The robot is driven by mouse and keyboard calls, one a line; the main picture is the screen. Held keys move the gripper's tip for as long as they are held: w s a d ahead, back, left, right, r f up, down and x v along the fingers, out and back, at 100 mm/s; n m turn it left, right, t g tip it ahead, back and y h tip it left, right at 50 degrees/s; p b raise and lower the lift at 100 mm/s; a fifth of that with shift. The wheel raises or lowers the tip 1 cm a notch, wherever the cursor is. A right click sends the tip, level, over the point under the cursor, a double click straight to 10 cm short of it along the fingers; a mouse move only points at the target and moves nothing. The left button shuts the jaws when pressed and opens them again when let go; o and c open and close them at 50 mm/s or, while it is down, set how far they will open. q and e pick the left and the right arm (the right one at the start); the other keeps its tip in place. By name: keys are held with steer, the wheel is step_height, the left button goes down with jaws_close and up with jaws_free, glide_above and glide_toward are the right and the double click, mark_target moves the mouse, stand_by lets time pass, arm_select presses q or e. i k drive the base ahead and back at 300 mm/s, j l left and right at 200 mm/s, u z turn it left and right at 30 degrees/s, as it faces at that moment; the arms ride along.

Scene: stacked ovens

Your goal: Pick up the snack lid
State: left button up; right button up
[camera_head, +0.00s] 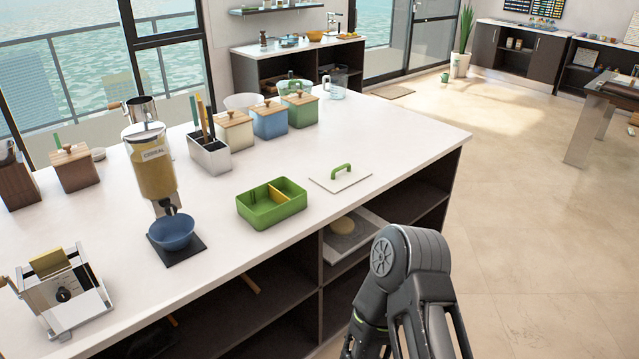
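The snack lid (341,179) is a flat white square plate with a green arched handle (341,171) on top. It lies flat on the white counter, near the front edge. An open green snack box (272,212) with a yellow divider stands to its left, apart from it. A dark arm part of mine rises at the bottom right, in front of the counter and below the lid. No fingertips of my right gripper can be made out. My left arm and gripper are out of view.
Wooden-lidded canisters (270,119), a utensil holder (208,153) and a glass jug (335,83) stand behind. Counter right of the lid is clear. Open shelves lie below.

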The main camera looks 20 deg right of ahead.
mark_target(337, 178)
steer(key=i+l+u, duration=0.15)
steer(key=l+u, duration=0.15)
steer(key=l, duration=0.7)
steer(key=l+u, duration=0.3)
steer(key=l, duration=0.7)
